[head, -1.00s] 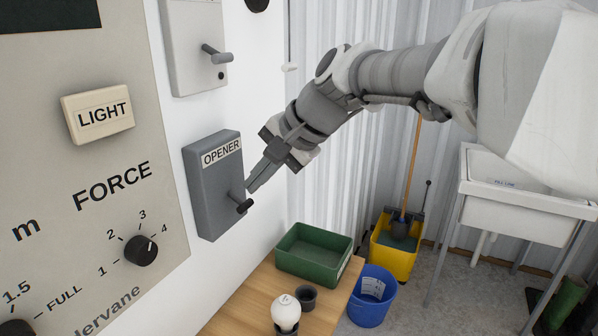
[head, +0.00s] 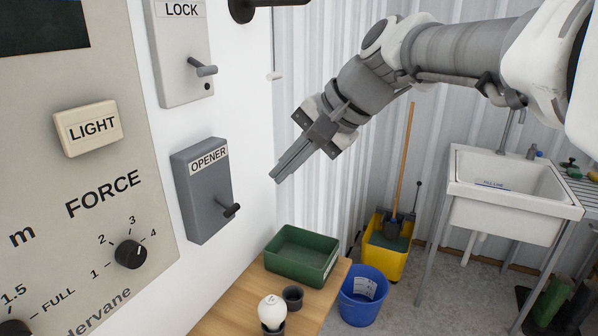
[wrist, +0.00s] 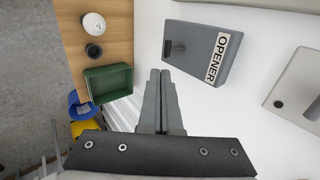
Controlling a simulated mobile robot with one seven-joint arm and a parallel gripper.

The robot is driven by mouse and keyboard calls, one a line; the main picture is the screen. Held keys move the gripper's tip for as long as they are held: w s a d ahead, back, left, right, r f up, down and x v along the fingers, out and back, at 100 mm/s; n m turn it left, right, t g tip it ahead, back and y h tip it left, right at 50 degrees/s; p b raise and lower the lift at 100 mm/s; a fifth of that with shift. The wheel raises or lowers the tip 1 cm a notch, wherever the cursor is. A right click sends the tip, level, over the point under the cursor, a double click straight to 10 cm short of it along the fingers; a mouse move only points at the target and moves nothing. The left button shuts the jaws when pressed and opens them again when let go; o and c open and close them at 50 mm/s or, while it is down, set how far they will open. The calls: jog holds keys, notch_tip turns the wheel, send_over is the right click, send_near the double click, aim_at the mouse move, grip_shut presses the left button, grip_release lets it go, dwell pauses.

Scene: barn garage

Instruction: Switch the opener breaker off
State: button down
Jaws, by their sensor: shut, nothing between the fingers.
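The opener breaker (head: 204,190) is a grey box on the white wall with a label reading OPENER. Its dark lever (head: 230,210) sticks out low on the front. In the wrist view the breaker (wrist: 205,62) shows ahead of the fingers and to the right, with its lever (wrist: 178,48) at its left end. My gripper (head: 277,180) is shut and empty. It hangs in the air to the right of the breaker, apart from the lever. The fingertips also show in the wrist view (wrist: 160,73).
A LOCK box (head: 183,60) with a similar lever is above. A panel with a LIGHT button (head: 90,128) and FORCE knob (head: 131,254) is at left. A green bin (head: 300,257), bulb (head: 272,312) and dark cup (head: 293,297) stand on a wooden bench below.

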jog(key=shift+s+d+r, duration=0.35)
jog(key=shift+d+r, duration=0.15)
jog(key=shift+d, duration=0.3)
jog(key=shift+s+d+r, duration=0.3)
jog(key=shift+d+r, duration=0.2)
jog(key=shift+d, duration=0.3)
jog(key=s+d+f+n+t+h, duration=0.2)
jog(key=s+d+f+n+h, duration=0.2)
jog(key=s+d+f, duration=1.1)
jog(key=d+h, duration=0.1)
jog(key=h, duration=0.2)
jog(key=shift+s+d+p, duration=0.15)
jog(key=shift+s+p, duration=0.15)
jog(key=shift+a+n, duration=0.2)
jog(key=shift+n, duration=0.1)
